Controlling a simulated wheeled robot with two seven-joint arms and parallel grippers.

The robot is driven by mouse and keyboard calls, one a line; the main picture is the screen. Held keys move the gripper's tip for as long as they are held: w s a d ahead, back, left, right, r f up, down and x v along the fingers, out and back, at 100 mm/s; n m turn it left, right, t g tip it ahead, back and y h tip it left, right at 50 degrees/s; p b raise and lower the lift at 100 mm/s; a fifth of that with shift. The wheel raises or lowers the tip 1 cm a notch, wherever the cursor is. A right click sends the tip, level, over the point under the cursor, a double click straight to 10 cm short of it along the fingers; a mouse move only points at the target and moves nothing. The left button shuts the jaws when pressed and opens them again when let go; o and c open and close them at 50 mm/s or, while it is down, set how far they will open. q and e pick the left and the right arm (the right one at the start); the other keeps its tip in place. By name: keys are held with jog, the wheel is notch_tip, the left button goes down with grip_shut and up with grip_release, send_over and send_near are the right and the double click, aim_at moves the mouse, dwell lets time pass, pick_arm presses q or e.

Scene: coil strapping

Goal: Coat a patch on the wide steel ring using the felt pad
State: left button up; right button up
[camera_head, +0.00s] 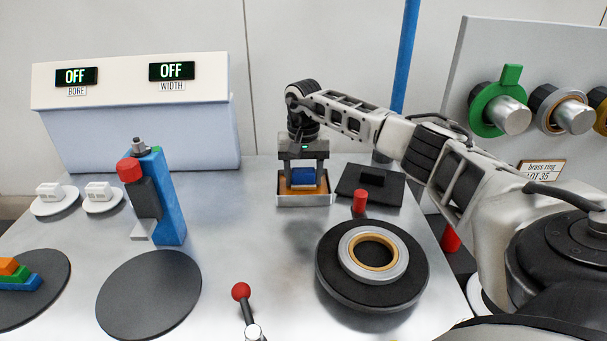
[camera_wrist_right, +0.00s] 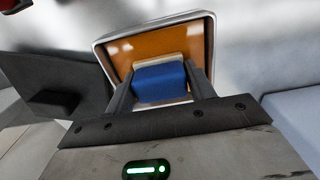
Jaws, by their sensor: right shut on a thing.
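The felt pad shows as a blue block (camera_head: 303,176) with a pale layer at its far side, clearer in the wrist view (camera_wrist_right: 160,82). My right gripper (camera_head: 303,171) points down and is shut on the blue block. It holds it in or just over a metal tray (camera_head: 304,201) with amber liquid; I cannot tell whether the pad touches the liquid. A silver, steel-looking ring (camera_head: 350,262) lies flat on a round black turntable (camera_head: 330,283), with a brass-coloured ring (camera_head: 373,266) inside it. My left gripper is out of view.
A black slab (camera_head: 349,183) lies right of the tray. A red-topped post (camera_head: 360,201) stands behind the turntable. A blue stand (camera_head: 169,210), an empty black disc (camera_head: 148,296) and a red-knobbed lever (camera_head: 241,291) are to the left. Rings hang on a panel (camera_head: 485,60) at right.

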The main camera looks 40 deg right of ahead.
aim_at(303, 170)
jog(key=shift+r+p, duration=2.8)
jog(key=shift+r, duration=0.65)
